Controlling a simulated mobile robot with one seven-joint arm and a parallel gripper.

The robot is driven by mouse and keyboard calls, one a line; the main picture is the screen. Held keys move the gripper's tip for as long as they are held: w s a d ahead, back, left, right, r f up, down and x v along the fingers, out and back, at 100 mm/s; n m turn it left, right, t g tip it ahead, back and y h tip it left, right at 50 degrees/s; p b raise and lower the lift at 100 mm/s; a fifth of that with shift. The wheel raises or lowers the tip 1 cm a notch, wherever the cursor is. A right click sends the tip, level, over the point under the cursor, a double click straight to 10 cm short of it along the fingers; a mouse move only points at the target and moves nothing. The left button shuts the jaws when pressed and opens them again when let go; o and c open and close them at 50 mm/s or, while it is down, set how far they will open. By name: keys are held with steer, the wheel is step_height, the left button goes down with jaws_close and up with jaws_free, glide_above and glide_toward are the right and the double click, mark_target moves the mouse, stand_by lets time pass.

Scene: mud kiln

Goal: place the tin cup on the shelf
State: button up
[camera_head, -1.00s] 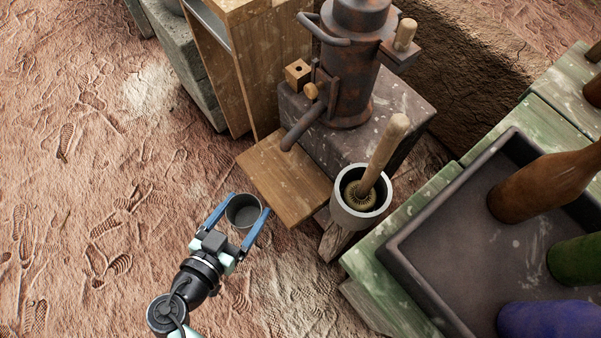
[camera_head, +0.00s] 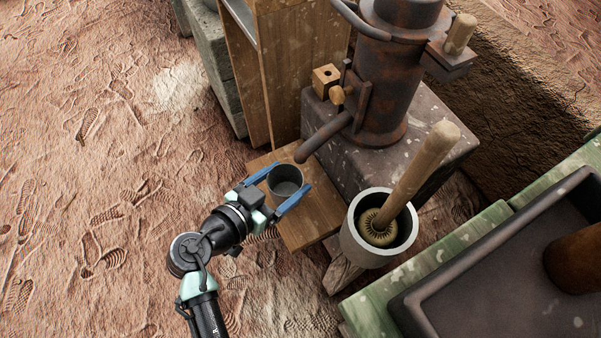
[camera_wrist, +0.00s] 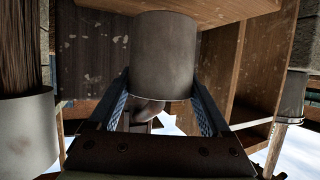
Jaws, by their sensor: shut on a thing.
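The grey tin cup (camera_head: 287,187) is upright between the blue fingers of my gripper (camera_head: 279,196), which is shut on it. In the head view the cup overlaps the small wooden shelf (camera_head: 316,210), near the end of the rusty spout (camera_head: 324,137). In the wrist view, which looks upside down, the cup (camera_wrist: 165,55) sits between the fingers (camera_wrist: 160,108) and the shelf (camera_wrist: 225,9) crosses the top. The cup hides part of the shelf's edge there. I cannot tell whether the cup's base touches the shelf.
A grey pot (camera_head: 353,241) holding a wooden-handled brush (camera_head: 421,170) stands right of the shelf. A rusty boiler (camera_head: 392,90) on a stone block (camera_head: 443,135) stands behind. A wooden cabinet (camera_head: 300,75) is behind left. A dark tray (camera_head: 490,290) is at right. The ground at left is clear.

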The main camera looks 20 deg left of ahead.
mark_target(295, 177)
steer(key=w, duration=0.2)
steer(key=w+d, duration=0.1)
steer(key=w, duration=0.1)
steer(key=shift+w+d+f, duration=0.1)
steer(key=shift+w, duration=0.2)
step_height(295, 177, down, 4)
steer(key=shift+r+b, duration=0.25)
steer(key=shift+b, duration=0.85)
steer(key=shift+r, duration=0.1)
steer(key=o, duration=1.3)
steer(key=p+v, duration=0.3)
steer(key=v, duration=0.9)
steer(key=shift+r, duration=0.1)
